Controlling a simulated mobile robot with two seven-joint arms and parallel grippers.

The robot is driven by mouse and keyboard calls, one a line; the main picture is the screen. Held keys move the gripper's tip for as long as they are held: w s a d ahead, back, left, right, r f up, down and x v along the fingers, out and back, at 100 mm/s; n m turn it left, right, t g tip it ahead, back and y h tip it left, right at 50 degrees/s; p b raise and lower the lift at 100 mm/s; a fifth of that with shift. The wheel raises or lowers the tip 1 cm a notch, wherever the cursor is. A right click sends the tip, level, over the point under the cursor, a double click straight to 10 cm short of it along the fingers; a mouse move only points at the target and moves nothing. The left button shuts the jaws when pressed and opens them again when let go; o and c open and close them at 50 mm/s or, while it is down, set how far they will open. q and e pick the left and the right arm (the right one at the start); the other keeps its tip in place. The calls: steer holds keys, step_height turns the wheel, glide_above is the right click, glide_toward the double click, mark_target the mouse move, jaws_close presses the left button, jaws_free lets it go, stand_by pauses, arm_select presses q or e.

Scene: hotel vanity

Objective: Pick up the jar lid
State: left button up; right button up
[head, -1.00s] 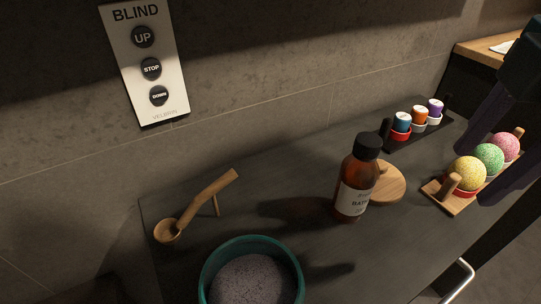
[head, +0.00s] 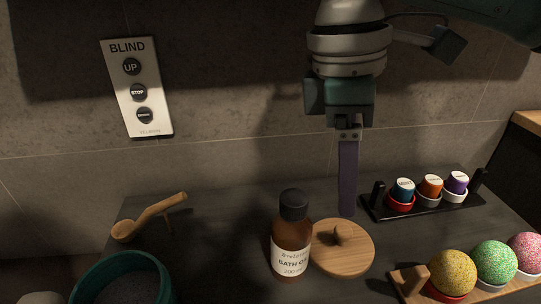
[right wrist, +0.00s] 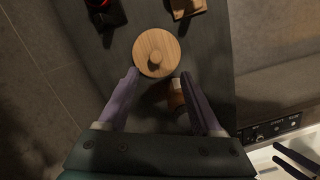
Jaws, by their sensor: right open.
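The jar lid is a round wooden disc with a small knob (head: 343,255), lying flat on the dark counter just right of the bath oil bottle. In the right wrist view the lid (right wrist: 146,62) lies just beyond the fingertips, its knob roughly midway between the lines of the two fingers. My right gripper (head: 347,212) points down behind the lid in the head view, with one finger hiding the other. In the right wrist view its two purple fingers (right wrist: 160,74) are spread apart with nothing held. My left gripper is not in view.
The brown bath oil bottle (head: 291,245) stands close against the lid's left side. A black rack (head: 428,207) with several small cups is behind right. A wooden tray (head: 413,281) of bath balls is at front right. A teal jar (head: 88,278) and wooden scoop (head: 150,216) are left.

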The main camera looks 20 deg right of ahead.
mark_target(344, 229)
step_height(344, 229, down, 4)
steer(key=shift+s+d+r+b, duration=0.1)
steer(key=shift+r+b, duration=0.1)
steer(key=shift+b, duration=0.2)
steer(key=f+b, duration=0.1)
steer(key=f, duration=0.1)
steer(key=d+f+b, duration=0.1)
steer(key=f, duration=0.1)
steer(key=shift+f, duration=0.55)
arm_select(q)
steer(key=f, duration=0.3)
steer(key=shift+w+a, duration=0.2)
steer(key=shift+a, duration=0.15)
arm_select(e)
steer(key=c, duration=0.5)
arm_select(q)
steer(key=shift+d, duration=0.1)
arm_select(e)
jaws_close()
